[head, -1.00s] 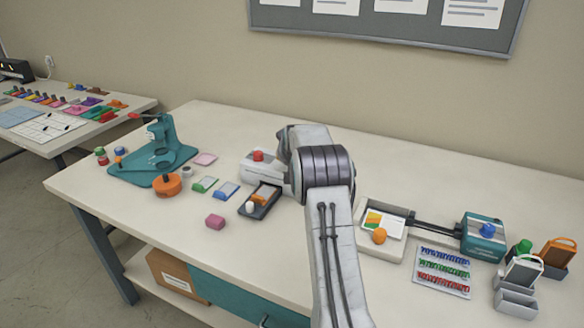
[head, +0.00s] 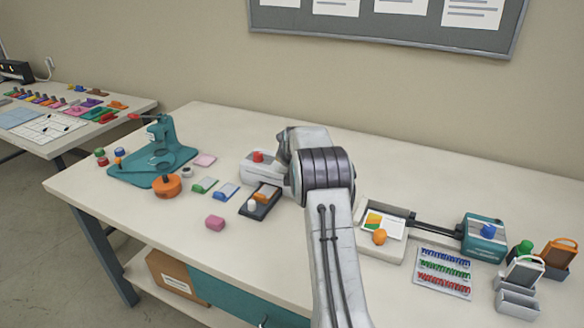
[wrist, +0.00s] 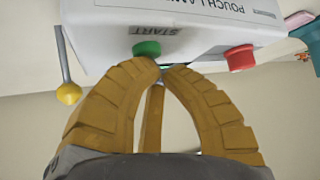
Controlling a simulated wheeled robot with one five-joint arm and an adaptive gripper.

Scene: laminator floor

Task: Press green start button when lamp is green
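The white pouch laminator (head: 262,172) stands on the bench, partly behind my arm. In the wrist view its white housing (wrist: 200,20) fills the top. The green start button (wrist: 146,48), beside a START label, sits just above my fingertips. A red button (wrist: 240,57) is to its right. My gripper (wrist: 161,68) has its yellow fingertips together and empty, very close to the green button; I cannot tell whether they touch it. My arm hides the gripper and the green button in the head view. I cannot make out a lit lamp in either view.
A yellow-knobbed rod (wrist: 69,93) stands left of the fingers. A dark tray (head: 262,206) with an orange piece juts from the laminator's front. The bench's front middle is mostly clear.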

